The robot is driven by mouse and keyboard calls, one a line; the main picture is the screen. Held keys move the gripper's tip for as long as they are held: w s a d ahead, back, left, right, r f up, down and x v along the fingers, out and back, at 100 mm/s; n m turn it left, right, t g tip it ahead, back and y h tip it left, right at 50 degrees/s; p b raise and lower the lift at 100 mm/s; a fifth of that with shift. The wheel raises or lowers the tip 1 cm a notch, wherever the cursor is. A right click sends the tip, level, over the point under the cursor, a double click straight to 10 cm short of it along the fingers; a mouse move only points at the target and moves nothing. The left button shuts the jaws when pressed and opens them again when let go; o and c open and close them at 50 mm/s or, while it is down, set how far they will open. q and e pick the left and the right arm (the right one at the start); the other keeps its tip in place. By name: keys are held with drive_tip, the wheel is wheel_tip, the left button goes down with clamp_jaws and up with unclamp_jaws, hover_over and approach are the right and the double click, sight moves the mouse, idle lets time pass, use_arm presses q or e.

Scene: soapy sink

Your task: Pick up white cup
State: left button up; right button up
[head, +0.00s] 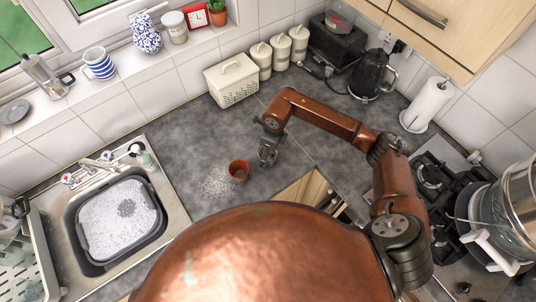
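I see no plain white cup. A white mug with blue stripes (99,63) stands on the windowsill at the upper left. A small reddish-brown cup (238,171) stands on the grey counter beside a patch of white foam. My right gripper (267,157) points down over the counter, just right of the reddish-brown cup and apart from it. Its fingers are too small to tell open from shut. My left gripper is out of view. The sink (183,225) at the lower left holds a dark basin full of white suds, which hide anything under them.
A dish rack (22,265) stands left of the sink. A paper roll (428,103) and a gas hob are at the right. The counter between sink and bread bin is mostly clear.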

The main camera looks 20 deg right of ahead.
drive_tip(key=shift+f, duration=0.3)
drive_tip(key=shift+c, duration=0.4)
drive_tip(key=c, duration=1.3)
